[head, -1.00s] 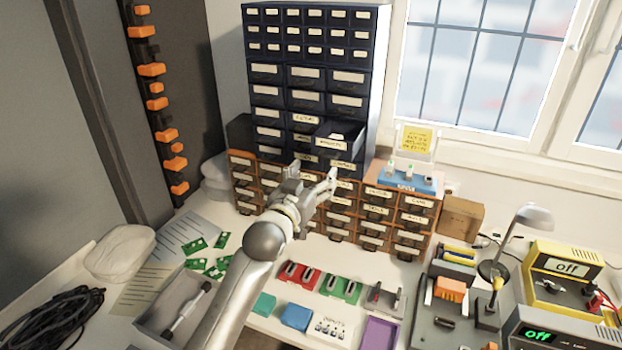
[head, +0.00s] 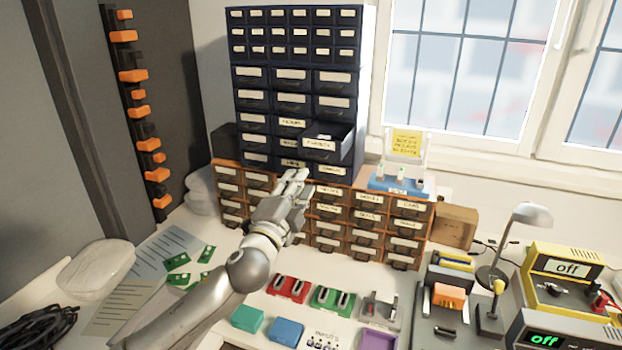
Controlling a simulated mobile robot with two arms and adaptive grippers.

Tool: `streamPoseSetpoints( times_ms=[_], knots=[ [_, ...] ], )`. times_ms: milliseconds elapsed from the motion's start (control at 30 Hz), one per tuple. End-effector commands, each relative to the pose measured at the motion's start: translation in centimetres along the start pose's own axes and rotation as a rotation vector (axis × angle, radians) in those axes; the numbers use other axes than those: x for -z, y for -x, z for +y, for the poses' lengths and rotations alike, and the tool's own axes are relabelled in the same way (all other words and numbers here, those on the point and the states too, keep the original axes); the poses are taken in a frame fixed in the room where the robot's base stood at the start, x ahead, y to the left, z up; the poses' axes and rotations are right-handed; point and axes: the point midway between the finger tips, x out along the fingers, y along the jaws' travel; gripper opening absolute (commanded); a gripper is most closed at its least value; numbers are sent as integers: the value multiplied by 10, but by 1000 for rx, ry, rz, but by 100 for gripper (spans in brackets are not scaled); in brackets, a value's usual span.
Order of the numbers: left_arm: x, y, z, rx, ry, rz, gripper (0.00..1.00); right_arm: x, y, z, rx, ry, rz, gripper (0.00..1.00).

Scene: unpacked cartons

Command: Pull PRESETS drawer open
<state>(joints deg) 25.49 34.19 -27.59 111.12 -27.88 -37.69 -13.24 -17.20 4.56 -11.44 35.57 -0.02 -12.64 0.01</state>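The dark drawer cabinet (head: 291,105) stands at the back on a brown drawer unit. One dark drawer (head: 326,143) on its right side sticks out, with a light label on its front. The labels are too small to read surely, so I cannot tell which is PRESETS. My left gripper (head: 297,174) is in front of the cabinet's bottom row, below and left of the drawer that sticks out. Its fingers look close together with nothing visible between them. Whether it touches a drawer front is unclear. My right gripper is out of view.
The brown drawer unit (head: 368,233) spans the area behind my arm. A blue holder (head: 402,186) and yellow note sit on its right top. Red and green trays (head: 288,287), a lamp (head: 530,216) and yellow instrument (head: 562,268) crowd the bench. Green boards lie at left.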

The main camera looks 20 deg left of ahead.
Motion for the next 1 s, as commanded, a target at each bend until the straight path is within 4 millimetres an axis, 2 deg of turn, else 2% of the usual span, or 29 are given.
streamPoseSetpoints(
  times_ms=[33, 100, 267, 800, 1000],
  knots=[
    [-3, 3, 6, 15, -98, 6, 29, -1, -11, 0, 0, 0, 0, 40],
    [-4, 5, 6, 28, -193, 11, 29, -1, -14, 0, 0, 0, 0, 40],
    [-4, 0, 4, 39, -260, 13, 29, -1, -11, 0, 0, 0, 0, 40],
    [-2, -78, 0, 37, -252, 12, 29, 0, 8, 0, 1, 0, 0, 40],
    [-3, -96, 1, 36, -251, 12, 29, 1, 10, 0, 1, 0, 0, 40]
  ],
)
